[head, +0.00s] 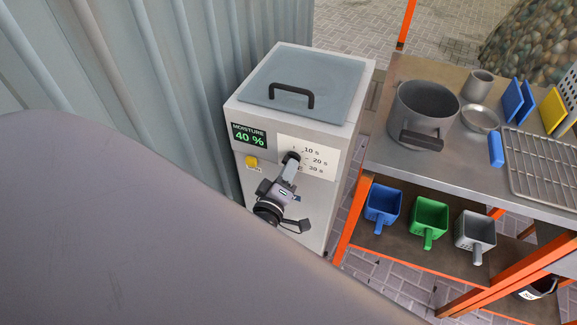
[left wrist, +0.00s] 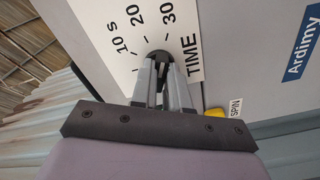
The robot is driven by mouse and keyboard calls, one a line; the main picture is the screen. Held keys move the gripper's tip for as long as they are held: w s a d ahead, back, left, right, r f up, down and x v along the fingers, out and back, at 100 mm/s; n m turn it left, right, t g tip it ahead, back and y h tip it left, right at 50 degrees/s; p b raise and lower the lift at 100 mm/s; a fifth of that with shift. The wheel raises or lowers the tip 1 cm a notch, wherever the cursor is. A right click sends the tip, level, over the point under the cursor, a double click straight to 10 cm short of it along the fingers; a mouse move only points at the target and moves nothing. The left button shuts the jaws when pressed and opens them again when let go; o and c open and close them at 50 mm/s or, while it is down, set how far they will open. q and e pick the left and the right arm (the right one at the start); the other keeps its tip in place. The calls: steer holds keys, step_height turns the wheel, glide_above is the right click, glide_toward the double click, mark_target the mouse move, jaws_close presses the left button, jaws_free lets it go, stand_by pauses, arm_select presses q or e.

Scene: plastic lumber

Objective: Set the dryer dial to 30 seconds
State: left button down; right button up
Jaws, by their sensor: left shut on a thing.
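The dryer (head: 232,185) is a pale box with a grey-blue lid (head: 335,85) and a black handle. Its dark round dial (head: 292,156) sits on a white label marked 10 s, 20 s and 30 s. My left gripper (head: 290,166) reaches the dial from below and is shut on it. In the left wrist view, the two fingers (left wrist: 161,72) close around the dial (left wrist: 158,55), beside the word TIME. The dial's pointer is hidden, so I cannot tell its setting. My right gripper is not in view.
A display (head: 249,136) reads MOISTURE 40 %. A yellow button (head: 251,162) is below it, labelled SPIN in the wrist view. A corrugated wall (head: 175,60) stands left. A metal table (head: 380,160) to the right holds a pot (head: 423,107) and a wire rack (head: 540,165).

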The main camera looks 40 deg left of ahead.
arm_select(q)
steer(key=shift+m, duration=0.3)
steer(key=c, duration=1.1)
jaws_free()
steer(key=v, duration=0.7)
steer(key=shift+s, duration=0.15)
steer(key=shift+d, duration=0.1)
